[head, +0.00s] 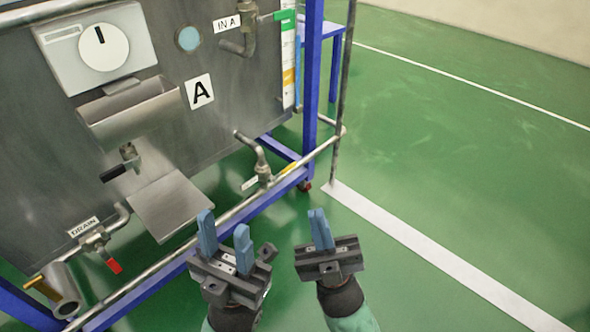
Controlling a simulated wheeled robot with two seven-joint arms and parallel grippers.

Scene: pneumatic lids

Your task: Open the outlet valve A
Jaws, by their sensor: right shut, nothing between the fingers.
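A bent pipe with a valve (263,172) comes out of the lower right of the steel tank marked A (201,92). A small white label (250,183) beside it is too small to read, so I cannot tell for sure that this is outlet valve A. A yellow piece (290,168), perhaps its handle, lies along the rail to its right. My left gripper (225,222) is open and empty, nearer to me than the valve and left of it. My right gripper (319,214) is shut and empty, nearer to me and right of the valve. Neither gripper touches it.
A drain valve with a red handle (114,266) and a black-handled valve (113,172) are at left. A steel plate (170,206) juts out below the trough (130,110). A metal rail (322,147) and blue frame (313,70) border the tank. Green floor (450,130) at right is clear.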

